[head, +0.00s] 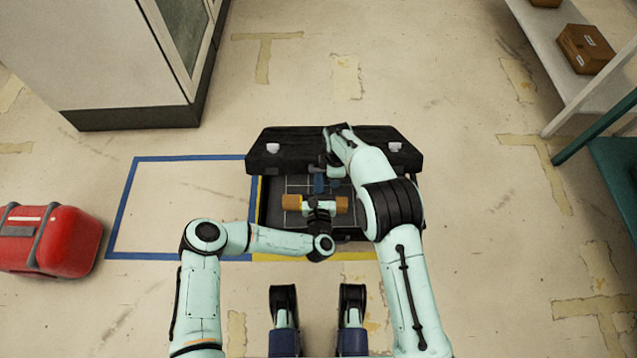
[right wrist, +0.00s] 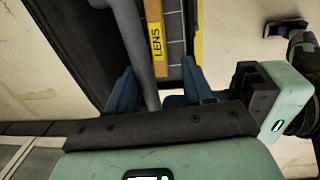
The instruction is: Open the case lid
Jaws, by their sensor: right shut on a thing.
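The black case (head: 262,212) lies on the floor in the middle of the head view. Its black lid (head: 300,138) is raised at a tilt along the far side, with two pale latches, and the gridded inside shows. My right gripper (head: 335,137) is at the lid's middle. In the right wrist view its blue fingers (right wrist: 148,98) are shut on a grey curved bar (right wrist: 132,45), apparently the lid's handle. My left gripper (head: 325,184) is over the case's inside. An orange-brown piece (head: 291,202) shows on both sides of it; whether it is held is unclear.
Blue floor tape (head: 130,205) marks an empty area left of the case. A red case (head: 45,240) lies at far left. A cabinet (head: 100,60) stands at upper left, and shelving with a brown box (head: 585,48) at right. A yellow LENS label (right wrist: 156,42) shows in the wrist view.

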